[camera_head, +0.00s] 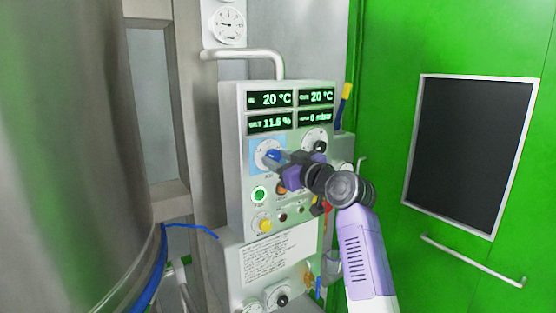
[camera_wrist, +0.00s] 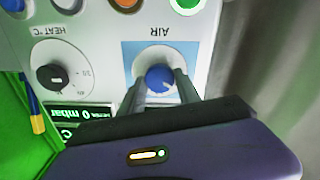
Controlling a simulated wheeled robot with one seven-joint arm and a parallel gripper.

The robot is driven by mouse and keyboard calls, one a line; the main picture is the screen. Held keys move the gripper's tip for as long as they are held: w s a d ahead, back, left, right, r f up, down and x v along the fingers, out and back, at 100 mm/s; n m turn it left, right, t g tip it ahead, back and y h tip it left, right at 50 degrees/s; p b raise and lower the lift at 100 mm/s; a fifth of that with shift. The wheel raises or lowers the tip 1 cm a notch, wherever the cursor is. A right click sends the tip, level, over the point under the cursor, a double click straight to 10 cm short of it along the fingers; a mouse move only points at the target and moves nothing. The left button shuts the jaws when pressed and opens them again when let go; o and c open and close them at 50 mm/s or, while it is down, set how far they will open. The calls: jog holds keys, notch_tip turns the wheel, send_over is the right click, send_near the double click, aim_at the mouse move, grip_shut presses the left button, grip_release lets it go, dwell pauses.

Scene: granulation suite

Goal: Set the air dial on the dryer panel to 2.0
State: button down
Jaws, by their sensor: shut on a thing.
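The air dial (camera_wrist: 160,78) is a blue knob on a white round scale, set on a light blue square labelled AIR on the dryer panel (camera_head: 238,150). In the wrist view the panel shows upside down. My gripper (camera_wrist: 162,84) has one finger on each side of the blue knob and is shut on it. In the head view the gripper (camera_head: 277,157) reaches the dial (camera_head: 264,150) from the right and covers part of it. The scale figures around the knob are too small or hidden to read. A pale pointer mark shows on the knob's lower right in the wrist view.
A black heat dial (camera_wrist: 55,77) sits beside the air dial. A green button (camera_head: 259,194) and a yellow knob (camera_head: 263,222) are below it. Displays (camera_head: 270,99) are above. A large steel vessel (camera_head: 75,150) stands left; a green door (camera_head: 400,60) is right.

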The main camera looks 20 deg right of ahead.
jog(key=m+p, duration=0.1)
jog(key=m, duration=0.4)
jog(key=shift+m, duration=0.4)
jog(key=m+p, duration=0.2)
jog(key=m, duration=0.3)
jog(key=shift+d+m, duration=0.1)
jog(key=shift+m, duration=0.2)
jog(key=shift+f, duration=0.1)
jog(key=c, duration=0.9)
grip_release()
jog(key=shift+o, duration=0.2)
